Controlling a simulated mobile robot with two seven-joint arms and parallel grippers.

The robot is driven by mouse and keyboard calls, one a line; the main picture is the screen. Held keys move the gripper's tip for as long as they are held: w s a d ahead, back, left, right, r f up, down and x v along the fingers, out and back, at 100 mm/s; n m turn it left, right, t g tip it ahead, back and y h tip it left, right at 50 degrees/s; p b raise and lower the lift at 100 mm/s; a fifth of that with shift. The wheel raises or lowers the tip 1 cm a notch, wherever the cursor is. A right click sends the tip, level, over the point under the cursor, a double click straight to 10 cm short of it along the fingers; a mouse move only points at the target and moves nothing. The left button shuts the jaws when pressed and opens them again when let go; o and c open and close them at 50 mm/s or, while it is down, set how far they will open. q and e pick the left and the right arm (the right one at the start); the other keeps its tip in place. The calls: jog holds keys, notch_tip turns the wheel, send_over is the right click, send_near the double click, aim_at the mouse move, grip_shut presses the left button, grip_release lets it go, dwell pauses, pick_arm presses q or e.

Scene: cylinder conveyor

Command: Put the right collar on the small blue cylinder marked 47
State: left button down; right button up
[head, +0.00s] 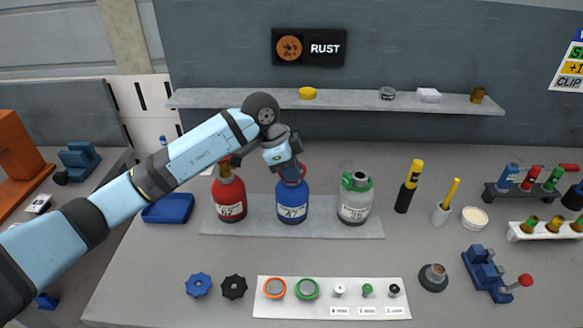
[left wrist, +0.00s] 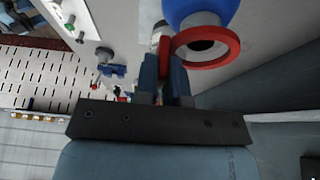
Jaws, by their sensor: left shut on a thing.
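The small blue cylinder (head: 291,202) stands upright in the middle of the grey plate; its label reads like 47. My left gripper (head: 287,163) is over its top, shut on a red collar (head: 303,170). In the left wrist view the fingers (left wrist: 172,90) are shut on the collar's near side. There the red collar (left wrist: 232,46) is at the top of the blue cylinder (left wrist: 205,10); I cannot tell how far down around the neck it sits. An orange collar (head: 265,289) and a green collar (head: 317,291) lie on the white mat. My right gripper is not in view.
A red cylinder (head: 229,198) and a grey cylinder (head: 355,203) with a green top flank the blue one on the plate (head: 260,229). Blue and black knobs (head: 233,287) lie in front. Markers (head: 408,186) and racks (head: 520,190) stand at the right.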

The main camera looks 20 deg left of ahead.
pick_arm(q)
jog(key=shift+f, duration=0.45)
jog(key=shift+f+b, duration=0.4)
jog(key=shift+f, duration=0.7)
jog(key=c, duration=1.1)
grip_release()
jog(key=shift+s, duration=0.1)
jog(key=shift+r+p, duration=2.7)
jog(key=shift+r, duration=0.35)
